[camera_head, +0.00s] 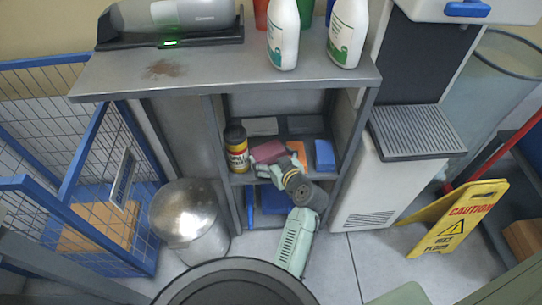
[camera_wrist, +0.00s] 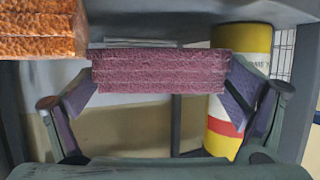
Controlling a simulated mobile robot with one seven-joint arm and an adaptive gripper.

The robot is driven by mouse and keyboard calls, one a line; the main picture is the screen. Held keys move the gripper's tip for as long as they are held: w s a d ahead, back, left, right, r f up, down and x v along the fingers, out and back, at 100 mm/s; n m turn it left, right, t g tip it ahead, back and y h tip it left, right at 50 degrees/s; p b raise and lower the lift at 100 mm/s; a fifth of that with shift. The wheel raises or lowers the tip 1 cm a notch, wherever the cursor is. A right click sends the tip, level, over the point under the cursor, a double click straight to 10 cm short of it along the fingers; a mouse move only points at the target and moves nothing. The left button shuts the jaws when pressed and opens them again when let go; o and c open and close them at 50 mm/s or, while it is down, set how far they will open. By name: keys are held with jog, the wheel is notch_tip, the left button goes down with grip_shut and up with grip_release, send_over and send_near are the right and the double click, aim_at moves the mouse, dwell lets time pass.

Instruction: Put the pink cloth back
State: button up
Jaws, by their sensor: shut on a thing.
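The pink cloth (camera_head: 269,151) is a folded stack at the front of the shelf unit's upper compartment. In the wrist view the pink cloth (camera_wrist: 160,70) spans the space between the two fingers. My gripper (camera_head: 271,162) is shut on it, one finger at each side; my gripper also shows in the wrist view (camera_wrist: 160,88). Whether the cloth touches the shelf board under it is unclear.
A yellow can (camera_head: 236,150) stands close on the left. An orange cloth (camera_head: 298,152) and a blue cloth (camera_head: 324,155) sit on the right. White bottles (camera_head: 283,40) stand on the top board. A metal bin (camera_head: 190,222) and a yellow caution sign (camera_head: 458,217) are on the floor.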

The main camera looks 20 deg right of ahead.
jog(key=o, duration=0.9)
jog(key=shift+f, duration=0.1)
jog(key=shift+o, duration=0.2)
jog(key=shift+r+p, duration=0.3)
jog(key=shift+p, duration=0.05)
jog(key=v, duration=1.2)
jog(key=shift+r+b, duration=0.3)
jog(key=shift+b, duration=0.15)
